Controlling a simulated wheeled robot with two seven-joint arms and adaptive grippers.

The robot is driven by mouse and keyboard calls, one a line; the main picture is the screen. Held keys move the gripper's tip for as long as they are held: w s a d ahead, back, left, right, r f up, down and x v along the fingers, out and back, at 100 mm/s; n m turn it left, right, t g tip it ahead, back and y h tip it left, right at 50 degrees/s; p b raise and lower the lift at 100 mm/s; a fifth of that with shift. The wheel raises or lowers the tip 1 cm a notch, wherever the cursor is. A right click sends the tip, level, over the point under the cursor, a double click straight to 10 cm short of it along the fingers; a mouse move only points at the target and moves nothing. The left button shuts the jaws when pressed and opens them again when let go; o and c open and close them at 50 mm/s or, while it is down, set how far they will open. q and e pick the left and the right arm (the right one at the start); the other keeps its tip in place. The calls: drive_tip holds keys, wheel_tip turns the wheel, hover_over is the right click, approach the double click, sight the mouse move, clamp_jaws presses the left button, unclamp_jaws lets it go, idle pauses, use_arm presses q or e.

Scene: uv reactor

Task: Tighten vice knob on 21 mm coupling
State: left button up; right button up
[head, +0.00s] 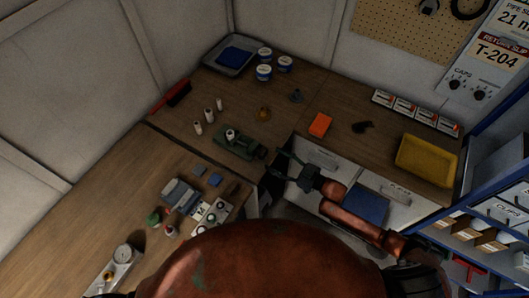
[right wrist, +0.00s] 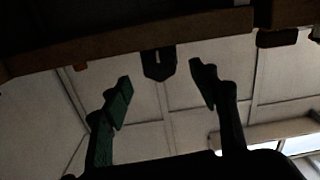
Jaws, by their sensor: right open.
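The green vice (head: 236,142) sits near the inner edge of the wooden bench. A pale ringed part, likely the coupling (head: 230,134), stands in its jaws. The vice's dark right end, where the knob seems to be, points toward my right gripper (head: 279,163). That gripper is open and empty, just off the bench edge and to the right of the vice. In the right wrist view my two fingers (right wrist: 161,92) are spread apart. A dark block, perhaps the vice knob (right wrist: 158,64), shows between and beyond them, under a brown edge. My left gripper is out of view.
Three pale cylinders (head: 209,115) stand left of the vice, with white-and-blue tubs (head: 264,72) and a grey tray (head: 229,56) behind. An orange box (head: 320,125) and a yellow bin (head: 426,160) are on the right bench.

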sight(266, 154)
drive_tip(key=x, duration=0.5)
drive_tip(key=shift+w+a, duration=0.25)
drive_tip(key=shift+a, duration=0.05)
drive_tip(key=shift+c, duration=0.3)
drive_tip(key=c, duration=1.1)
drive_tip(key=m+p, duration=0.1)
drive_tip(key=m, duration=0.1)
drive_tip(key=shift+r+m, duration=0.1)
drive_tip(key=shift+m, duration=0.3)
drive_tip(key=shift+d+m, duration=0.1)
drive_tip(key=shift+m, duration=1.4)
